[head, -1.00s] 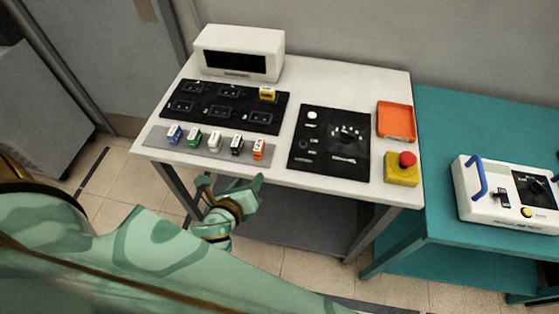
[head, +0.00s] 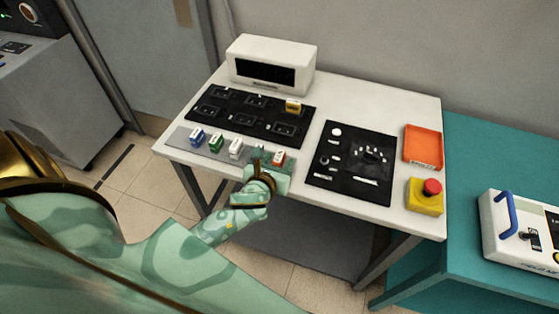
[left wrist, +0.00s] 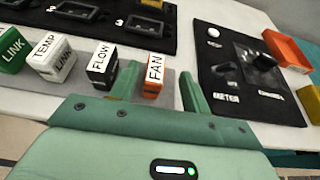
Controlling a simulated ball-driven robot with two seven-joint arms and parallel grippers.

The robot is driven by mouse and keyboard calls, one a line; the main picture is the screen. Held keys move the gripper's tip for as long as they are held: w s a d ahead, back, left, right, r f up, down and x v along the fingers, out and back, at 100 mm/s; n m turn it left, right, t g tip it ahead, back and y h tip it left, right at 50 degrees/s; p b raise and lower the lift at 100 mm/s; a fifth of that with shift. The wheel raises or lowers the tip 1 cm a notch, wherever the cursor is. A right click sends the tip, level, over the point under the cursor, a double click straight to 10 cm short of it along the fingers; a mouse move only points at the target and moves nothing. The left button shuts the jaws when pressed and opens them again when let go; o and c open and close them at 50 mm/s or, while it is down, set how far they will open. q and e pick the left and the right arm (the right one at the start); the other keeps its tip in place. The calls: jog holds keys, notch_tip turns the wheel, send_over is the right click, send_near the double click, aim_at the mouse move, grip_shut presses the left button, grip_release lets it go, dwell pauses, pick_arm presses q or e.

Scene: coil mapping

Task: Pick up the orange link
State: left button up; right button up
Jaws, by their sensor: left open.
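The orange link (head: 279,158) has a white top and stands at the right end of the grey strip at the front of the white table. In the left wrist view the orange link (left wrist: 154,78) shows the label FAN. My left gripper (head: 270,166) is at the table's front edge by this link. In the left wrist view the left gripper (left wrist: 158,86) is open, one green finger on each side of the orange link, with a visible gap at the right finger. My right gripper is not in view.
The black FLOW link (left wrist: 103,65) stands close left of my left finger. White (head: 235,148), green (head: 216,142) and blue (head: 197,137) links stand further left. A black socket board (head: 225,118) lies behind, with a yellow link (head: 293,106) on it. A black meter panel (head: 330,178) lies right.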

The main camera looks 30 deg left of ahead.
aim_at(281, 154)
pick_arm(q)
jog(key=x, duration=0.2)
jog(key=b+x, duration=0.1)
jog(key=x, duration=0.2)
jog(key=shift+a+f+b, duration=0.25)
jog(key=shift+b, duration=0.05)
jog(key=shift+r, duration=0.1)
grip_shut()
